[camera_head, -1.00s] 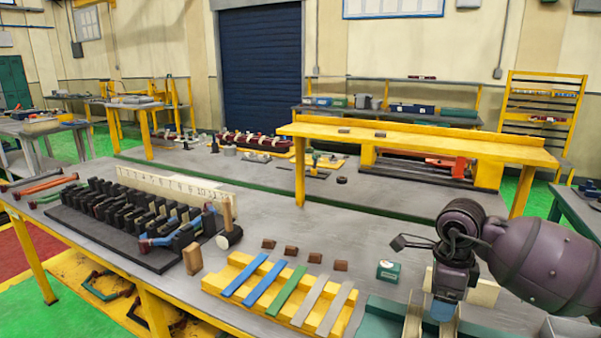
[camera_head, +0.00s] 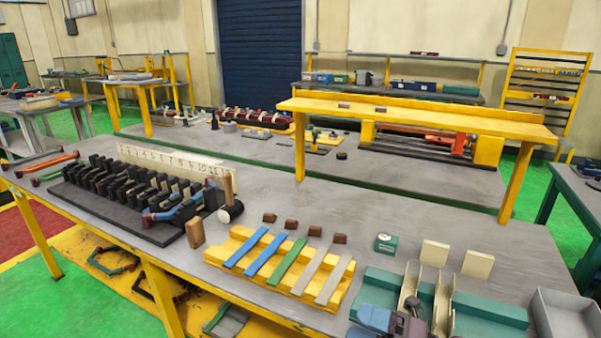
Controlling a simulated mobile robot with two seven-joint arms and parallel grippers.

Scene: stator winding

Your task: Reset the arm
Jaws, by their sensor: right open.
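My right gripper (camera_head: 425,292) shows at the bottom of the head view, to the right of the middle. Its two pale fingers are spread apart with nothing between them. It is over or in front of the green tray (camera_head: 485,308) at the table's front right. Only the fingers and a little of the grey and blue gripper body show; the rest of my right arm is out of the picture. My left gripper is not in view.
Left of the gripper is a yellow rack (camera_head: 232,248) with coloured strips. Two cream blocks (camera_head: 478,264) and a small green box (camera_head: 386,243) stand behind. A grey open bin (camera_head: 565,314) is at right. A black slotted fixture (camera_head: 120,205) is far left.

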